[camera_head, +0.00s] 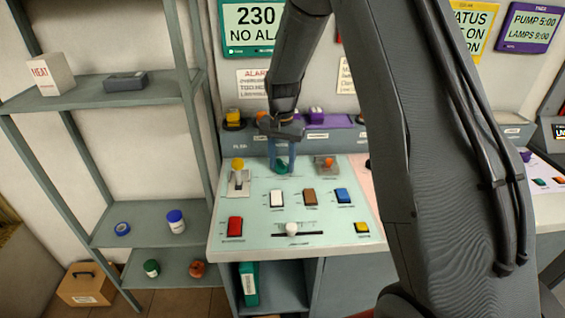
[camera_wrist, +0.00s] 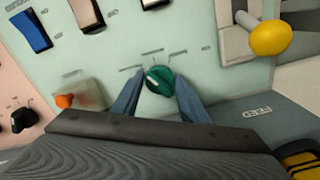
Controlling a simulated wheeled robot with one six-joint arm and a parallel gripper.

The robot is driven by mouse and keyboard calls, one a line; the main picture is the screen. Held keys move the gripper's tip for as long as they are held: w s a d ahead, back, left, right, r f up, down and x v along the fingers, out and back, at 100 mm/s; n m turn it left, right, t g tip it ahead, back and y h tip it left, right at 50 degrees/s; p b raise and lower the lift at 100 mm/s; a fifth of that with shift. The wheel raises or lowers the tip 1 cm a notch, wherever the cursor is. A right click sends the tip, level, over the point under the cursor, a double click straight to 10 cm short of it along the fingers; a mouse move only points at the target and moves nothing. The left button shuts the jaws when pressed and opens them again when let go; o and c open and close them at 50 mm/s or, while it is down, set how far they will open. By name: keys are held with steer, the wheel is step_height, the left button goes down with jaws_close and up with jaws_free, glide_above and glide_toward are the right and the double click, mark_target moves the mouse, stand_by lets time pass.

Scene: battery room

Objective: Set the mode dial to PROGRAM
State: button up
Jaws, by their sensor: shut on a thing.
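The mode dial appears to be the round green knob (camera_wrist: 159,79) on the pale green panel. It also shows in the head view (camera_head: 281,167), mostly behind my fingers. My gripper (camera_wrist: 157,92) points down at the panel, its two blue fingers on either side of the knob and shut on it. In the head view my gripper (camera_head: 282,163) stands at the back middle of the panel. Short marks and small labels surround the knob, but I cannot read them, so I cannot tell which setting it points to.
A yellow-knobbed lever (camera_head: 238,164) stands left of the knob, and a small orange toggle (camera_head: 328,162) right of it. White (camera_head: 277,198), brown (camera_head: 310,197) and blue (camera_head: 342,195) rockers lie in front. A white-knobbed slider (camera_head: 292,229) is near the front edge. A shelf rack (camera_head: 115,97) stands at left.

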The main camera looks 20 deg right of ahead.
mark_target(282, 162)
steer(key=shift+r+n, duration=0.1)
steer(key=shift+n, duration=1.1)
steer(key=o, duration=0.9)
steer(key=shift+o, duration=0.2)
step_height(282, 162, up, 8)
steer(key=shift+f+b, duration=0.1)
steer(key=shift+b, duration=1.1)
steer(key=shift+s, duration=0.1)
steer(key=s+f+n, duration=0.1)
steer(key=s, duration=0.7)
steer(key=s+f+n+t, duration=0.1)
steer(key=s+n, duration=0.1)
steer(key=s, duration=0.7)
steer(key=s+f+n, duration=0.1)
steer(key=s, duration=0.7)
steer(key=shift+s+f+n, duration=0.1)
steer(key=shift+s+n, duration=0.3)
